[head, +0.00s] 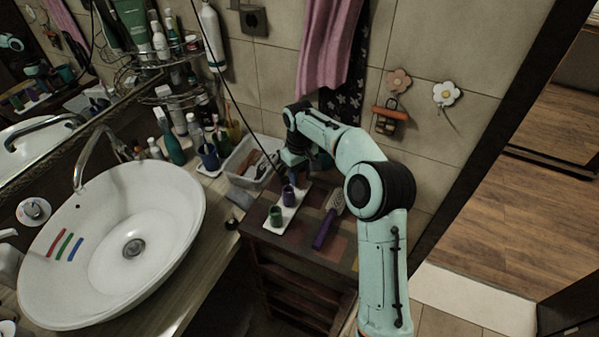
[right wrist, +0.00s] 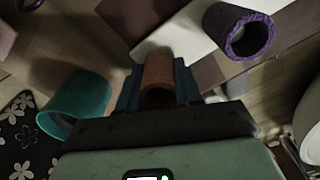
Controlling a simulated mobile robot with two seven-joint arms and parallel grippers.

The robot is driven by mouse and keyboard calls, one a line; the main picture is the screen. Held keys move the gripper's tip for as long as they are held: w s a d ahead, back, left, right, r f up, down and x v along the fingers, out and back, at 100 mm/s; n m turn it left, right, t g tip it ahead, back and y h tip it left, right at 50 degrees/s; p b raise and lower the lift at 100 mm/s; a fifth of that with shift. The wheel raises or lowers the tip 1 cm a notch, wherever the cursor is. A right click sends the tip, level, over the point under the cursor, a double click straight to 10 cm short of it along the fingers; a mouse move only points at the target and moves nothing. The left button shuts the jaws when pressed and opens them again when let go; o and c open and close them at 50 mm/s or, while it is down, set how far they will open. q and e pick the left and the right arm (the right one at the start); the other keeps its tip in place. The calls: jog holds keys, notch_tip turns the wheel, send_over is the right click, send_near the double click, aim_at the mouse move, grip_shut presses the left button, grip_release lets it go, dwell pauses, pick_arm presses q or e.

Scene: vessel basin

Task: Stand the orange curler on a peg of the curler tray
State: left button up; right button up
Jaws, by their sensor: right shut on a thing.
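The orange curler (right wrist: 157,73) is between the blue fingers of my right gripper (right wrist: 158,90) in the right wrist view. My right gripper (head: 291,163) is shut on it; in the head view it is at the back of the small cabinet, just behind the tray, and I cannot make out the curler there. The white curler tray (head: 291,214) lies on the cabinet with a green curler (head: 276,215) and a purple curler (head: 289,195) standing on it. The tray (right wrist: 193,42) and purple curler (right wrist: 248,32) also show in the wrist view. My left gripper is not in view.
A teal curler (right wrist: 80,105) is close beside my right gripper in the wrist view. A hairbrush (head: 323,230) with a purple handle lies right of the tray. A grey bin (head: 237,162) of items and a white basin (head: 165,215) stand to the left.

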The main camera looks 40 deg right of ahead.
jog(key=o, duration=1.1)
notch_tip(320, 180, up, 9)
jog(key=shift+w+f+p, duration=0.1)
jog(key=shift+f+p, duration=0.1)
jog(key=shift+p, duration=0.6)
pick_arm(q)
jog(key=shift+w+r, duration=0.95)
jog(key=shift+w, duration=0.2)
pick_arm(e)
notch_tip(320, 180, up, 5)
jog(key=shift+f, duration=0.15)
